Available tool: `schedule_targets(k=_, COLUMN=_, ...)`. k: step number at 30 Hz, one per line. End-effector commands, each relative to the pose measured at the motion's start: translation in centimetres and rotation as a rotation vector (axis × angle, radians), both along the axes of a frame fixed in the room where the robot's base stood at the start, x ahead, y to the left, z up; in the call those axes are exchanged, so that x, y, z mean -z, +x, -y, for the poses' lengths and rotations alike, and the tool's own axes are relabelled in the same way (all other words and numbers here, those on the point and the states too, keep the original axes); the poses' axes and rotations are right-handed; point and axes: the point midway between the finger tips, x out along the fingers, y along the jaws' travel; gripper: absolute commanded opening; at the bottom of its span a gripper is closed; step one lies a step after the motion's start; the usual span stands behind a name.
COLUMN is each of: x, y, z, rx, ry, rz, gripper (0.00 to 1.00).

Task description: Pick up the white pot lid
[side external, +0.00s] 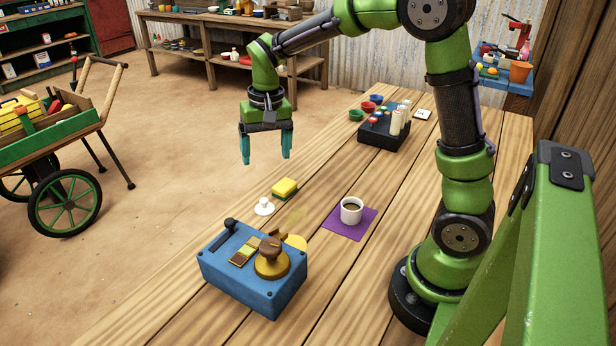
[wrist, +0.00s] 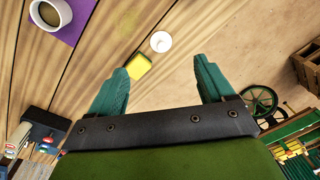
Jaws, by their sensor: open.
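The white pot lid (side external: 264,206) is small and round with a knob on top. It lies on the wooden table near its left edge, beside a yellow sponge (side external: 285,188). In the wrist view the lid (wrist: 160,41) shows beyond the fingertips, between them from left to right, with the sponge (wrist: 138,66) closer, near the left finger. My gripper (side external: 265,161) has teal fingers, spread apart with nothing between them. It points down, well above the table, and also shows in the wrist view (wrist: 162,66). The lid is fully visible.
A blue box with a brass-coloured knob (side external: 270,258) stands in front of the lid. A white cup (side external: 351,210) of dark liquid sits on a purple mat (side external: 338,228) to the right. A dark rack (side external: 383,136) with bottles stands farther back. The table between rack and sponge is clear.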

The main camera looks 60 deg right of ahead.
Motion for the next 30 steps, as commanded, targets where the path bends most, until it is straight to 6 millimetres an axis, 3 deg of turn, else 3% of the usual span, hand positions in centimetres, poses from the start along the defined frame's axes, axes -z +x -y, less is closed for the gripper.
schedule_targets(k=3, x=0.7, y=2.0, z=1.1, rx=0.065, ry=-0.030, rz=-0.049, gripper=0.81)
schedule_targets(k=6, x=-0.4, y=2.6, z=1.5, rx=0.107, ry=-0.039, rz=-0.047, gripper=0.81)
schedule_targets(k=8, x=0.0, y=2.3, z=1.4, rx=0.123, ry=-0.036, rz=-0.060, gripper=0.81)
schedule_targets(k=21, x=8.8, y=2.2, z=1.3, rx=0.129, ry=-0.032, rz=-0.066, gripper=0.81)
schedule_targets(k=30, x=11.5, y=2.4, z=1.3, rx=0.127, ry=-0.033, rz=-0.062, gripper=0.81)
